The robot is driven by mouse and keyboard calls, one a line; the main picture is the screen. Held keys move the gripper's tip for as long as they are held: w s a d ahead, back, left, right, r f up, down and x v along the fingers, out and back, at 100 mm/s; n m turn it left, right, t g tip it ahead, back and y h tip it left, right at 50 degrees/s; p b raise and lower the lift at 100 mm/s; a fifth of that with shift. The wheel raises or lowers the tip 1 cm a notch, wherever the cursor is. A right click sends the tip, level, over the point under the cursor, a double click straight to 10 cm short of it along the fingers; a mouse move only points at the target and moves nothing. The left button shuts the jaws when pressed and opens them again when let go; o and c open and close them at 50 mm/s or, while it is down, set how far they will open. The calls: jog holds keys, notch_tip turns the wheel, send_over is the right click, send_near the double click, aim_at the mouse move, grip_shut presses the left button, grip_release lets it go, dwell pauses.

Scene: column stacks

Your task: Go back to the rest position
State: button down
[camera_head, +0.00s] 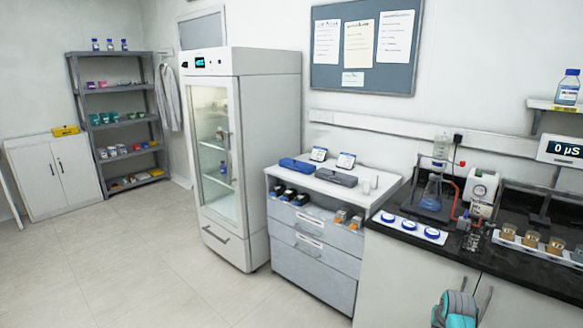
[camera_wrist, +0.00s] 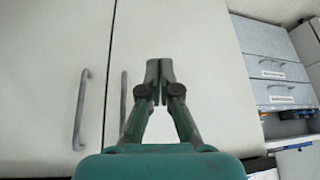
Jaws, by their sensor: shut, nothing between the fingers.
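My gripper (camera_wrist: 159,72) is in the middle of the wrist view, with its two dark green fingers shut together and nothing between them. Behind it are pale cabinet doors with two grey handles (camera_wrist: 81,110). In the head view, a teal and grey part of my arm end shows at the bottom right, in front of the pale cabinet (camera_head: 395,285) under the black bench. The fingertips cannot be made out there.
The black bench (camera_head: 385,238) carries a flask stand (camera_head: 432,195), blue-lidded dishes (camera_head: 409,228) and a rack of beakers (camera_head: 530,245). A grey drawer unit (camera_head: 310,255), a glass-door fridge (camera_head: 213,150) and a shelf (camera_head: 118,135) stand further left. The floor (camera_head: 130,260) at left is clear.

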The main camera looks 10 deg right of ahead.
jog(key=s+a+f+n+t, duration=0.1)
jog(key=s+a+f+t, duration=0.1)
jog(key=s+a+f, duration=0.65)
jog(key=s+a+f+n+t, duration=0.1)
jog(key=s+a+f+t, duration=0.1)
jog(key=s+a+f, duration=0.65)
jog(key=s+a+r+n+t, duration=0.1)
jog(key=s+a+r, duration=0.2)
jog(key=s+a, duration=0.45)
jog(key=s+a+r+n+t, duration=0.1)
jog(key=s+a+r, duration=0.2)
jog(key=s+a, duration=0.45)
jog(key=s+a+r+n+t+y, duration=0.1)
jog(key=s+a+r+t, duration=0.1)
jog(key=s+r, duration=0.9)
jog(key=s+a+r+n+t+y, duration=0.1)
jog(key=s+a+r, duration=0.3)
jog(key=s+r, duration=0.7)
notch_tip(320, 180, up, 3)
jog(key=shift+s+r+n+t+y, duration=0.1)
jog(key=shift+s+n+t+y, duration=0.3)
jog(key=shift+t, duration=0.1)
jog(key=shift+w+d, duration=0.1)
